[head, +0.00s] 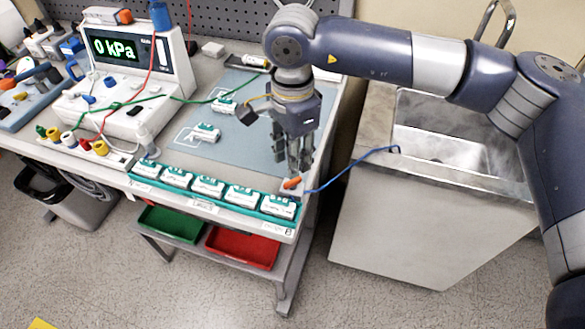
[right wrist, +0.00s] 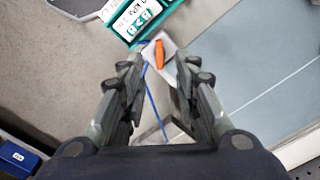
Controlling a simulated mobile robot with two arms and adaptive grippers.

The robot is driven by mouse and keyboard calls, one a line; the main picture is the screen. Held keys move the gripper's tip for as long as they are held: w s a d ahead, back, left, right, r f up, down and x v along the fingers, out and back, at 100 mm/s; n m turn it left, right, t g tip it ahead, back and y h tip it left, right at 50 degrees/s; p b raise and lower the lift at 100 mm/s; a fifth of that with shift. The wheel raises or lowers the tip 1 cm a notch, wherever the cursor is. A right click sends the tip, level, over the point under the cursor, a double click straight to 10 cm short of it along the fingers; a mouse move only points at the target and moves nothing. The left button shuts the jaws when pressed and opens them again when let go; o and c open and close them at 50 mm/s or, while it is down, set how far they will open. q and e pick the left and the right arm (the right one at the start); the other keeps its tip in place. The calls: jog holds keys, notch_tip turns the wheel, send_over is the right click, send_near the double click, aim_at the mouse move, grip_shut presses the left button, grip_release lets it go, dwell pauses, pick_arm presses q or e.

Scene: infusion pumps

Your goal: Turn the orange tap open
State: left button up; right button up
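The orange tap (head: 292,183) sits on a small white block (head: 290,192) at the right front corner of the bench. In the right wrist view the orange tap (right wrist: 159,54) lies just ahead of the fingertips, between their lines. My right gripper (head: 293,170) points down above the tap. In the right wrist view my right gripper (right wrist: 160,68) is open, with a clear gap between its fingers and nothing held. I cannot tell whether a finger touches the tap. A blue tube (head: 345,168) runs from the block to the sink. My left gripper is not in view.
A teal rack (head: 262,211) with several white pump units lies left of the tap along the front edge. A pressure display (head: 115,48) reads "0 kPa" at the back left. A metal sink (head: 440,150) stands right. The blue-grey mat (head: 225,150) has free room.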

notch_tip(320, 180, up, 6)
jog(key=shift+f, duration=0.2)
dwell(0.4)
